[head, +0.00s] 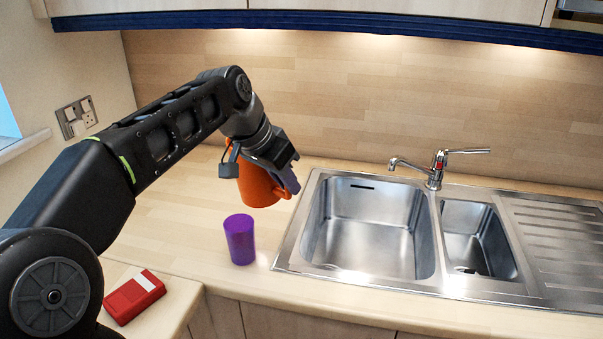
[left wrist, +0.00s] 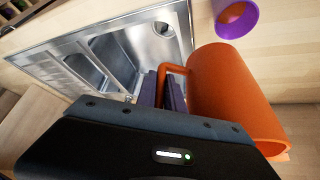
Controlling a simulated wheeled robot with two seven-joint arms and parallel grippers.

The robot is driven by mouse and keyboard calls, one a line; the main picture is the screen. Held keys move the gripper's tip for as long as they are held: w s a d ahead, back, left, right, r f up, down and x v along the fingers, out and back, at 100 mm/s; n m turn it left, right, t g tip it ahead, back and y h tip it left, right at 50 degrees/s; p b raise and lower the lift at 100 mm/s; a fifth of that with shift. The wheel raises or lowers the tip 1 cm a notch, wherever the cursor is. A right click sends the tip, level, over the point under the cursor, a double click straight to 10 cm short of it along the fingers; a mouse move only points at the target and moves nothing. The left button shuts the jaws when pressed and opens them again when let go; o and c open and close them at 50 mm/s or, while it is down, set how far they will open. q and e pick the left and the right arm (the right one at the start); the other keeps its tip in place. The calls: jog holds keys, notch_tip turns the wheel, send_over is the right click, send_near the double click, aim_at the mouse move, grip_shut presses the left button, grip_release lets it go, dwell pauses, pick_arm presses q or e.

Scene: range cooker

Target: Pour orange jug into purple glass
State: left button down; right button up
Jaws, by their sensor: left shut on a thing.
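The orange jug (head: 258,186) is behind and slightly right of the purple glass, and it looks somewhat tilted. My left gripper (head: 287,178) is shut on the jug's handle; in the left wrist view the fingers (left wrist: 172,90) close on the handle beside the jug's body (left wrist: 232,95). The purple glass (head: 240,239) stands upright on the counter, left of the sink. It also shows at the top of the left wrist view (left wrist: 236,20), with an orange patch inside it; I cannot tell whether that is liquid. My right gripper is not in view.
A steel sink (head: 368,225) with two basins and a tap (head: 436,168) lies to the right of the glass. A red box (head: 134,296) lies at the front left. A blue-edged wall cupboard (head: 330,20) hangs above. The counter around the glass is clear.

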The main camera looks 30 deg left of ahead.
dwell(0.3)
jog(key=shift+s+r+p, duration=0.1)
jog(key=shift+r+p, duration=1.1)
jog(key=shift+p, duration=0.05)
